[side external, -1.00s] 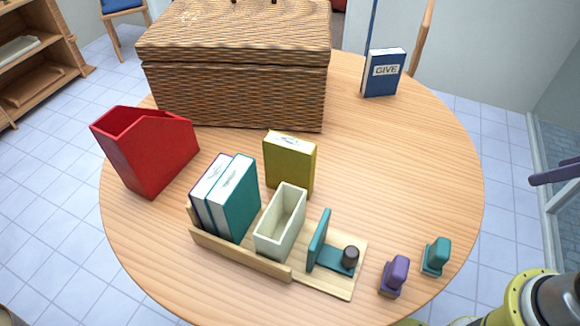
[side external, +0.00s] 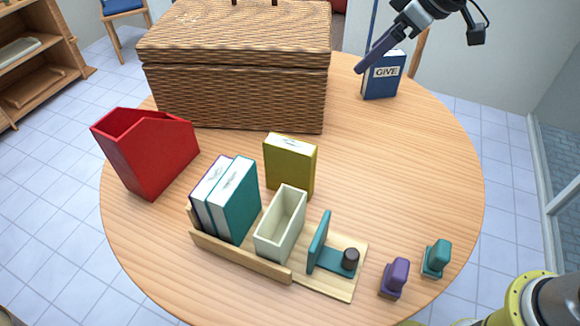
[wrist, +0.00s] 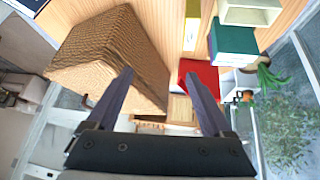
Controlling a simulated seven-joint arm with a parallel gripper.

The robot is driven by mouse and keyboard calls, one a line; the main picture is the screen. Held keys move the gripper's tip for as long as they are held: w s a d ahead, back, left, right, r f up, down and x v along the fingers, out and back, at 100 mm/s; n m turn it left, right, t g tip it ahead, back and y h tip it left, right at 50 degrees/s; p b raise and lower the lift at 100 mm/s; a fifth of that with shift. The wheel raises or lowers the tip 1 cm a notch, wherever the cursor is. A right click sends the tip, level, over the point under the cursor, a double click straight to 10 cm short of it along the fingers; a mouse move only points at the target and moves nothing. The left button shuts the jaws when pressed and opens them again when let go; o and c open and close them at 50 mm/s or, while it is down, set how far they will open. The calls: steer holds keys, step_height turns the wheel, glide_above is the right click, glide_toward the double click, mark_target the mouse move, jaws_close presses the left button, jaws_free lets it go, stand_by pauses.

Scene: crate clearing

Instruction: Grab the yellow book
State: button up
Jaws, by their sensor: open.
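The yellow book (side external: 289,168) stands upright on the round table, behind the cream bin and to the right of the teal book. In the wrist view the yellow book (wrist: 192,18) shows only in part at the top edge. My gripper (side external: 360,71) is high at the upper right in the side view, in front of the blue GIVE book and well away from the yellow book. In the wrist view its two dark fingers (wrist: 160,85) are spread apart with nothing between them.
A wooden rack (side external: 240,263) holds the teal book (side external: 239,206), a purple-edged book (side external: 205,190) and a cream bin (side external: 277,235). A red holder (side external: 150,160) stands left, a wicker basket (side external: 240,95) behind, the blue GIVE book (side external: 384,82) back right. The table right of the yellow book is clear.

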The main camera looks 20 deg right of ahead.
steer(key=w+a+f+n+g, duration=0.1)
steer(key=w+a+f, duration=0.3)
steer(key=a+f, duration=0.25)
steer(key=g, duration=0.2)
glide_toward(294, 145)
steer(key=shift+n, duration=0.4)
steer(key=x, duration=0.6)
steer(key=shift+w+a, duration=0.1)
steer(key=shift+a, duration=0.2)
steer(key=shift+d+x, duration=0.1)
steer(key=shift+x, duration=1.45)
steer(key=shift+d+x, duration=0.15)
steer(key=shift+x, duration=1.35)
steer(key=shift+f, duration=0.3)
jaws_close()
steer(key=shift+w+r, duration=0.1)
